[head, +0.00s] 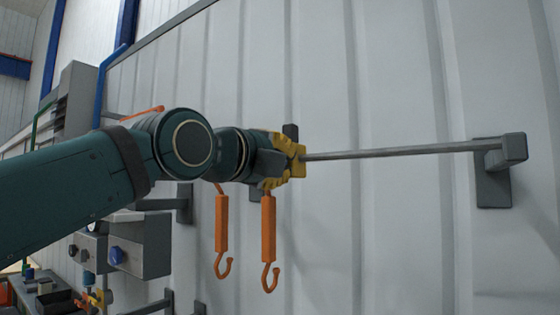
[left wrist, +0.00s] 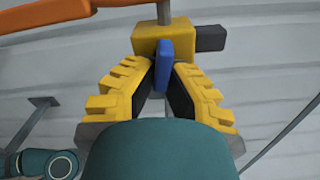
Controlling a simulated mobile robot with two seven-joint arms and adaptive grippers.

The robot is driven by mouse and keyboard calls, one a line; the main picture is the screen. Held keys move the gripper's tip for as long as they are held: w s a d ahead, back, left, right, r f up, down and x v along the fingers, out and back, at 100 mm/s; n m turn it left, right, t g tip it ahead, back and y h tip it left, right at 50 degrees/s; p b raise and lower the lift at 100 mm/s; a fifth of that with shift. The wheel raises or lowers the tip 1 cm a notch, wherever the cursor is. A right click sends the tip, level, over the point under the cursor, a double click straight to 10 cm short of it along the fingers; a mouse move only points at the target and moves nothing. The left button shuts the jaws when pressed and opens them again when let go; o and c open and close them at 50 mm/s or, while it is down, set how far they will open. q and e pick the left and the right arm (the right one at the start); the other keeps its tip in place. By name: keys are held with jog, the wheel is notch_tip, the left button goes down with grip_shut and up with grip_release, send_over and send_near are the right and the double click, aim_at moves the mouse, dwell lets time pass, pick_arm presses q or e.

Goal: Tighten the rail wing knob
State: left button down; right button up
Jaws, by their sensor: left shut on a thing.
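The rail wing knob (left wrist: 163,64) is a blue flat piece, seen in the left wrist view in front of a yellow block (left wrist: 150,42). My left gripper (left wrist: 164,76) has its yellow stepped fingers closed in around the knob, one on each side. In the head view my left gripper (head: 284,158) is at the left end of the visible grey rail (head: 400,152). The knob is hidden there behind the fingers. My right gripper is in neither view.
Two orange hooks (head: 222,225) (head: 268,232) hang below my left wrist. A grey wall bracket (head: 494,170) carries the rail's right end. Grey boxes with knobs (head: 140,250) are at lower left. The ribbed wall is close behind the rail.

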pick_arm(q)
jog(key=shift+m, duration=0.9)
jog(key=c, duration=1)
grip_release()
jog(key=shift+w+f, duration=0.1)
jog(key=v, duration=1.2)
